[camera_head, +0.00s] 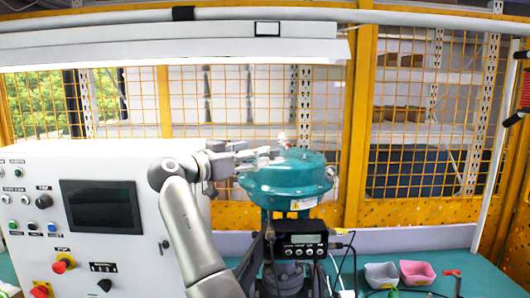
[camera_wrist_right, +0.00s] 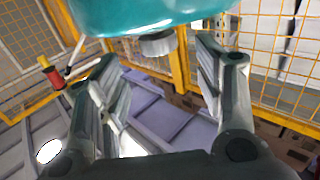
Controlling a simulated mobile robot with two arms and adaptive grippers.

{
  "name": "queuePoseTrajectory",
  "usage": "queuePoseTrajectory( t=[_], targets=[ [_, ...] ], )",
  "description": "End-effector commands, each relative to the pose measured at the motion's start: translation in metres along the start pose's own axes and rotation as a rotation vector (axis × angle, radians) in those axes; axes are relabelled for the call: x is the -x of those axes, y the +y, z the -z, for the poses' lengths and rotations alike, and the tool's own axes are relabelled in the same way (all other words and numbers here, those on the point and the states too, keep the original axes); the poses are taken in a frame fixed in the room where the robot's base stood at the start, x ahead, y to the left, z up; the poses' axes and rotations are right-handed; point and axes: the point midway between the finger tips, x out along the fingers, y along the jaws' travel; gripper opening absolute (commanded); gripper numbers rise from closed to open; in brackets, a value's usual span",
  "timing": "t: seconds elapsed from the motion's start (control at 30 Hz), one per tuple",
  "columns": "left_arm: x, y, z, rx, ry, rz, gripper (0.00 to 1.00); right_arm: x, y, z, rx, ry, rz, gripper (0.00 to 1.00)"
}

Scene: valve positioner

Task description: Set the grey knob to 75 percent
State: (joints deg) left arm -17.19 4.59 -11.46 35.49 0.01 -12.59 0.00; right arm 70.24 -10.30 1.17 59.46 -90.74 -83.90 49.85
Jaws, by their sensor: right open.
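A grey knob (camera_wrist_right: 157,43) sits against the teal dome (camera_wrist_right: 150,12) in the right wrist view, which seems to be upside down. In the head view a small light knob (camera_head: 283,139) stands on top of the teal dome-shaped actuator (camera_head: 290,182). My right gripper (camera_head: 268,154) reaches in from the left, beside the dome's upper left. Its two fingers (camera_wrist_right: 155,60) are spread with nothing gripped. The knob appears between the fingertips in the picture, apparently a little beyond them. The knob's markings cannot be read. My left gripper is not in view.
A white control cabinet (camera_head: 130,255) with a dark screen (camera_head: 101,206) stands at the left. A black positioner box (camera_head: 301,245) with cables sits below the dome. Grey (camera_head: 381,275) and pink (camera_head: 417,273) bins lie on the teal table at right. A yellow mesh fence (camera_head: 425,150) stands behind.

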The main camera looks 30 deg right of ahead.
Motion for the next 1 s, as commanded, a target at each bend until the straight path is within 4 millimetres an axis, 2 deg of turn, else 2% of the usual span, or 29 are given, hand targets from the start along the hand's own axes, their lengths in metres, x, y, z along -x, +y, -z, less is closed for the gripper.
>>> queuePoseTrajectory(
  t=[0.1, 0.3, 0.87, 1.0],
  targets=[
    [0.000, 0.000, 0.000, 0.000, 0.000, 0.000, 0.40, 0.022, -0.001, -0.001, 0.001, 0.000, 0.002, 0.61],
    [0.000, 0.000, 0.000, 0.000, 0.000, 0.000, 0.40, 0.041, 0.000, -0.001, 0.001, 0.000, 0.000, 0.61],
    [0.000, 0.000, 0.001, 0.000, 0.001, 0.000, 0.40, 0.043, 0.000, -0.001, 0.000, 0.000, -0.001, 0.61],
    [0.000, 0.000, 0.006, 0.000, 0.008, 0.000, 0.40, 0.043, 0.000, -0.001, 0.000, 0.000, -0.001, 0.61]
  ],
)
